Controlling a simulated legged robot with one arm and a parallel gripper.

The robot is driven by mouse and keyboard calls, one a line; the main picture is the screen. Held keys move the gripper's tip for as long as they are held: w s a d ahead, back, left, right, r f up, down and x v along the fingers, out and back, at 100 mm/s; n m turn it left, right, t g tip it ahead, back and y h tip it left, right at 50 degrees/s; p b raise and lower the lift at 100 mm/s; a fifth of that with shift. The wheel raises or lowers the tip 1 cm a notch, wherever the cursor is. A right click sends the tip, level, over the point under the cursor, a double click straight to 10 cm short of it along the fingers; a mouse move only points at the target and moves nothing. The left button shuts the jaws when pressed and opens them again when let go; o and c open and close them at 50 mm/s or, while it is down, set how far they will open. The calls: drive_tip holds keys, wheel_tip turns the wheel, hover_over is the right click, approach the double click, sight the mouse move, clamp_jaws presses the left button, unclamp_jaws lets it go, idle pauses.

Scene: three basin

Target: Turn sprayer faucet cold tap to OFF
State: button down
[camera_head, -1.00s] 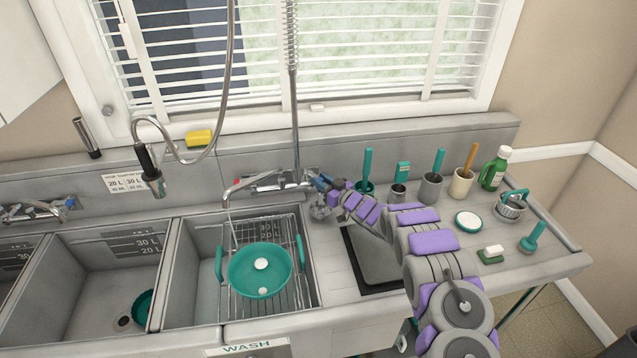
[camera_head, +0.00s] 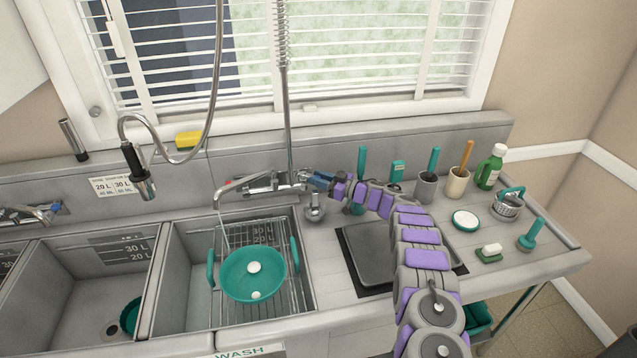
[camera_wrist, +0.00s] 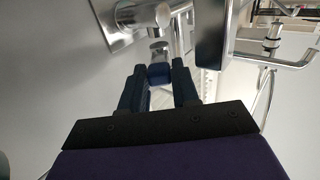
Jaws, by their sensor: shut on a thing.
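The sprayer faucet (camera_head: 262,187) is chrome and wall-mounted behind the right basin. A thin stream runs from its spout into the basin. My gripper (camera_head: 318,180) is at the faucet's right end. In the wrist view my gripper (camera_wrist: 160,68) has its two dark fingers on either side of the blue-marked cold tap handle (camera_wrist: 159,76), shut on it. The handle's far end meets the chrome valve body (camera_wrist: 148,16). In the head view the fingers mostly hide the handle, so its exact angle is hard to tell.
A teal pot (camera_head: 254,274) sits on a wire rack in the right basin (camera_head: 180,290). A sprayer head (camera_head: 138,172) hangs at left on its hose. A grey tray (camera_head: 368,255) lies below my arm. Brush holders and a green bottle (camera_head: 489,168) stand on the right counter.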

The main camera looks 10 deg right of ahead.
sight(320, 177)
drive_tip(key=shift+w+d+r+n+g, duration=0.1)
drive_tip(key=shift+w+d+n+g, duration=0.05)
drive_tip(key=shift+n+g, duration=0.15)
idle(0.5)
drive_tip(key=c, duration=0.9)
unclamp_jaws()
wheel_tip(320, 177, up, 3)
drive_tip(key=shift+r+p, duration=0.25)
drive_tip(key=shift+p, duration=0.05)
drive_tip(key=shift+s+a+r+p, duration=0.2)
drive_tip(key=shift+s+p, duration=0.15)
drive_tip(key=shift+s, duration=2.3)
drive_tip(key=shift+s+a+r+p, duration=0.1)
drive_tip(key=shift+s+r+p, duration=0.2)
drive_tip(key=shift+s, duration=2.4)
drive_tip(key=shift+s+a+r+p, duration=0.15)
drive_tip(key=shift+s+p, duration=0.2)
drive_tip(key=shift+s, duration=2.3)
